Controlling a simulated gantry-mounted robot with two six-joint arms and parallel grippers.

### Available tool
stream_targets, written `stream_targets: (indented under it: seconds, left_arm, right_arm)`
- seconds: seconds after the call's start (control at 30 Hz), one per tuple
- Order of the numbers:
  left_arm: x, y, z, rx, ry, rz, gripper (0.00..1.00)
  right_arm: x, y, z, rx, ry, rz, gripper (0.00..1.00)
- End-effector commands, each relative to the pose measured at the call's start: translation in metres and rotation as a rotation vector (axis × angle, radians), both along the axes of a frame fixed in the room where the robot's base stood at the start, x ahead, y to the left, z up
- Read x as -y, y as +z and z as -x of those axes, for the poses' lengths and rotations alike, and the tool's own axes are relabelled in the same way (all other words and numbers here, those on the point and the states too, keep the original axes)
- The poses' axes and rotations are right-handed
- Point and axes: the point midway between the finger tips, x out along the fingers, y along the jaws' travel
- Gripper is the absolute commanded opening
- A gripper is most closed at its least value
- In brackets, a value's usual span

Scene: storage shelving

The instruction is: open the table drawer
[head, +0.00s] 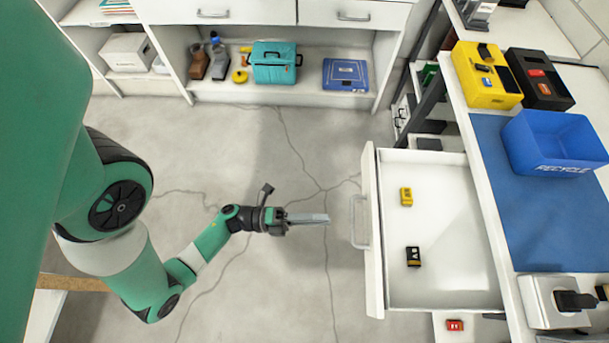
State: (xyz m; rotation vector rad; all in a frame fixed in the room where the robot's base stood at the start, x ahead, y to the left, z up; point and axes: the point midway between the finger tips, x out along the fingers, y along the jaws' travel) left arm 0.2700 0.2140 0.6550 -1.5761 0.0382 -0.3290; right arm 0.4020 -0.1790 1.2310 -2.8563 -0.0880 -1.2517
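The table drawer (440,228) is a white box that stands pulled out from under the table at the right. Its front panel faces left and carries a grey bar handle (356,222). My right gripper is not in view.
On the table are a blue mat (525,215), a blue recycle bin (556,143), a yellow case (486,76) and a black case (538,80). A white cabinet (290,95) with a teal toolbox (275,64) stands at the back. The floor around my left gripper is clear.

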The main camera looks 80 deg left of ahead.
Motion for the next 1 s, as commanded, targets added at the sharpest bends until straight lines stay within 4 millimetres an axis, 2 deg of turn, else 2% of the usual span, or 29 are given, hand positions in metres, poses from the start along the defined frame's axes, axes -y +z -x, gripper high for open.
stream_targets:
  seconds: [0.2, 0.4, 1.0]
  left_arm:
    - [-0.007, -0.004, 0.020, 0.001, 0.009, -0.002, 0.27]
    - [-0.007, -0.006, 0.030, 0.000, 0.003, 0.001, 0.27]
    - [-0.007, -0.006, 0.032, 0.000, -0.001, 0.002, 0.27]
  right_arm:
    - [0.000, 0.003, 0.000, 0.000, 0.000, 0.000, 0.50]
    - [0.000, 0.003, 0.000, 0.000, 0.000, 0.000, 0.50]
    - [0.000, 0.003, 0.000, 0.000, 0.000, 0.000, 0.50]
